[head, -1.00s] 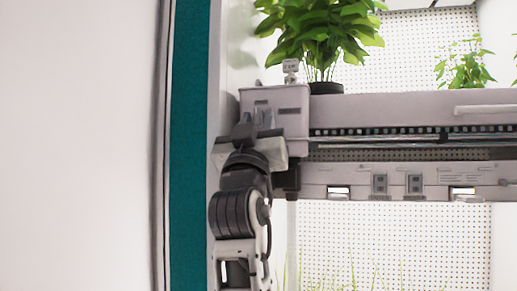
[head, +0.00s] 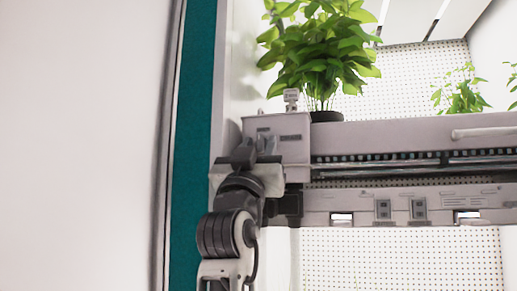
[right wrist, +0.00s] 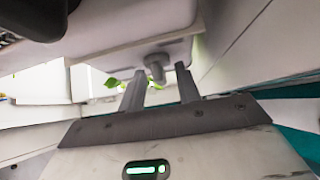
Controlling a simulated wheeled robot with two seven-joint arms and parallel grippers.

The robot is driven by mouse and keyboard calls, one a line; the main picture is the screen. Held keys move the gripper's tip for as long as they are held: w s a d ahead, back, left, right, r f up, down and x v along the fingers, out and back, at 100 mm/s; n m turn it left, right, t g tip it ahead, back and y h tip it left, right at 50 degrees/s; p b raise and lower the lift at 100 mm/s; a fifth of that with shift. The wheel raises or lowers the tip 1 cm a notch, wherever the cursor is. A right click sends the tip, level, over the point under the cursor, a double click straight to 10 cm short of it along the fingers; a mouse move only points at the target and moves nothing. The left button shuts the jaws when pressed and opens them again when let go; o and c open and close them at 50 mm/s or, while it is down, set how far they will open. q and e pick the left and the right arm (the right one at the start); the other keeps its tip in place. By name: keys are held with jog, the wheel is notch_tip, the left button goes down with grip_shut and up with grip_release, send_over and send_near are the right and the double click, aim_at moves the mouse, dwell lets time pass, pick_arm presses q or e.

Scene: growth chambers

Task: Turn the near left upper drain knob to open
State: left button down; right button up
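A grey drain knob (right wrist: 156,66) with a round base shows in the right wrist view, on the pale surface of the tray unit. It lies between the two fingers of my right gripper (right wrist: 160,72), just beyond their tips. The fingers stand apart, with no clear contact on the knob. In the head view my right gripper (head: 262,146) is at the left end block (head: 292,150) of the upper tray; the knob cannot be made out there and is probably hidden by the gripper. My left gripper is not in view.
A leafy potted plant (head: 318,55) stands on the upper tray (head: 400,133), behind a small grey fitting (head: 291,98) on the end block. A rail with slots and switches (head: 400,208) runs below. A teal door edge (head: 195,130) and white panel (head: 80,140) are at left.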

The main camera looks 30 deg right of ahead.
pick_arm(q)
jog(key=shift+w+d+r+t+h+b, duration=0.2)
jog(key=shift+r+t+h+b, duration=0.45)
jog(key=shift+b, duration=0.65)
pick_arm(e)
jog(key=v, duration=1.6)
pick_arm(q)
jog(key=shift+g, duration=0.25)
